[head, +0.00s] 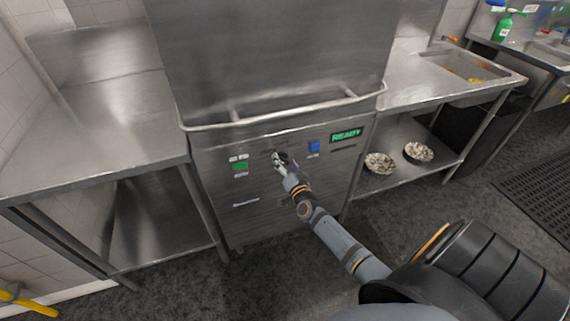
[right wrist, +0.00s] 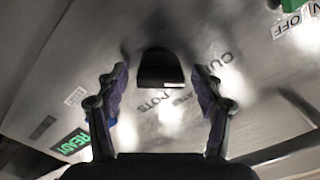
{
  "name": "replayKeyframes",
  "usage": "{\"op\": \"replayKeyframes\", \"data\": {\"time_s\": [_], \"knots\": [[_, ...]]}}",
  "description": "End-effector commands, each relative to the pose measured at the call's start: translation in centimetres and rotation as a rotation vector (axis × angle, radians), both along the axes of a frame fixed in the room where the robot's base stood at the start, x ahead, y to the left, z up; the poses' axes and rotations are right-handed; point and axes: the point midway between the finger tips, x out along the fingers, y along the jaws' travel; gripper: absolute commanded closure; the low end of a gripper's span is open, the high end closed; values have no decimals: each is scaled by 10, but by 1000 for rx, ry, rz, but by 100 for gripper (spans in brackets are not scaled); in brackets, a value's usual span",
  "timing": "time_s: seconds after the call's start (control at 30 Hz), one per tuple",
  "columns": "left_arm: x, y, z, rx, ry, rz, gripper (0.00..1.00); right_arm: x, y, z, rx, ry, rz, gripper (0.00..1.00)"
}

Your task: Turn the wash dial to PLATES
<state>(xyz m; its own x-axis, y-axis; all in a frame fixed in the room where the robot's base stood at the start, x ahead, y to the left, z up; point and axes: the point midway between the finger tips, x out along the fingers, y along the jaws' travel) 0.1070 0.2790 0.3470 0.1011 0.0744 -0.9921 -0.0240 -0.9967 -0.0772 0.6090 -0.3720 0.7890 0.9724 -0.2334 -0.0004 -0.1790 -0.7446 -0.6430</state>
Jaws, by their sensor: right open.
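The wash dial (right wrist: 160,68) is a dark knob on the steel front panel. In the right wrist view it stands between the fingers of my right gripper (right wrist: 160,85), which is open with a gap on both sides. Printed labels lie around the dial; one reads POTS and another starts with CU. In the head view my right gripper (head: 280,158) is at the panel and mostly covers the dial. My left gripper is not in view.
The dishwasher panel has a green ON/OFF button (head: 240,167), a blue button (head: 314,147) and a green READY display (head: 346,136). A horizontal bar handle (head: 290,113) runs above the panel. Steel tables flank the machine; bowls (head: 380,163) sit on the right lower shelf.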

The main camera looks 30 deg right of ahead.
Motion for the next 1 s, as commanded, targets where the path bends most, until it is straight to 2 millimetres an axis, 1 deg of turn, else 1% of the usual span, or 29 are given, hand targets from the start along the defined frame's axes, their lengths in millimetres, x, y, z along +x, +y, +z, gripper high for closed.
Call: {"op": "replayKeyframes", "data": {"time_s": [0.2,0.23,0.6,0.63,0.83,1.0], "knots": [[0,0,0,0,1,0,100,0,0,0,0,0,0,32],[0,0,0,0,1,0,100,0,0,0,0,0,0,35],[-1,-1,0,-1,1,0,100,0,0,0,0,0,0,85],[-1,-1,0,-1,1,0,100,0,0,0,0,0,0,87],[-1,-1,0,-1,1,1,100,0,0,0,17,-4,0,87],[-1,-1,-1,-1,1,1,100,0,0,0,79,-19,0,87]]}}
